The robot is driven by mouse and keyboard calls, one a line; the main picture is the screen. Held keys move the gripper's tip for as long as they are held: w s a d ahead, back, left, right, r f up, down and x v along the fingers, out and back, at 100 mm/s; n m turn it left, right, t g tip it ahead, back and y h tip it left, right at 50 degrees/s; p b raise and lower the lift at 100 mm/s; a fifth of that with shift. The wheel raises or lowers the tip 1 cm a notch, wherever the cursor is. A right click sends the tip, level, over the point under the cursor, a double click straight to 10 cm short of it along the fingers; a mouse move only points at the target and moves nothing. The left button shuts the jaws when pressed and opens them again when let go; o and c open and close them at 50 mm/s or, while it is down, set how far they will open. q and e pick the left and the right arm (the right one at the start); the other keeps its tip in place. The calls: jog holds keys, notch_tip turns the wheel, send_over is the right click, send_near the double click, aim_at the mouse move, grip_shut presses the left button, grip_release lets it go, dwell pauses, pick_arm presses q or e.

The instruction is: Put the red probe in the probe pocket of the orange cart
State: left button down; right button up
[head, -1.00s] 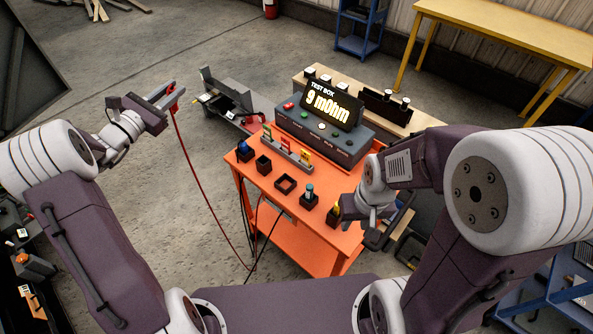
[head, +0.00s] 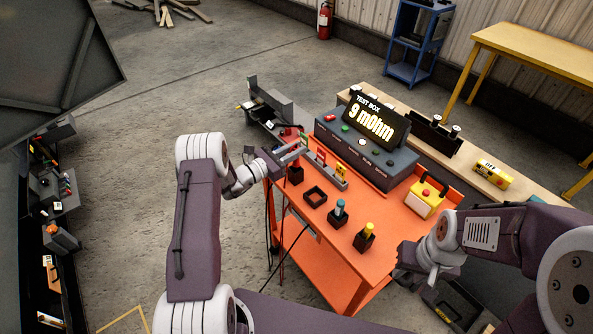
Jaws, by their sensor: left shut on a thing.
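My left gripper (head: 294,153) is shut on the red probe (head: 296,161) and holds it over the far left part of the orange cart (head: 388,255). The probe is small here and partly covered by the fingers. Its thin red cable hangs down beside the cart. A small dark box pocket (head: 296,175) stands on the cart top, just below the gripper. I cannot tell whether the probe tip touches or enters it. My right gripper (head: 408,262) is by the cart's near right edge; its jaws are not clear.
A square dark tray (head: 315,196), a blue-topped holder (head: 339,213) and a yellow-topped holder (head: 365,238) stand in a row on the cart. A card rack (head: 328,170) and the test box (head: 365,145), reading 9 mOhm, stand behind. A yellow case (head: 427,198) sits right.

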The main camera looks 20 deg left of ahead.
aim_at(296, 162)
pick_arm(q)
jog(key=shift+w+a+f, duration=0.1)
jog(key=shift+a+f, duration=0.05)
jog(key=shift+f, duration=2.85)
jog(key=shift+f, duration=0.15)
jog(key=c, duration=1.3)
grip_release()
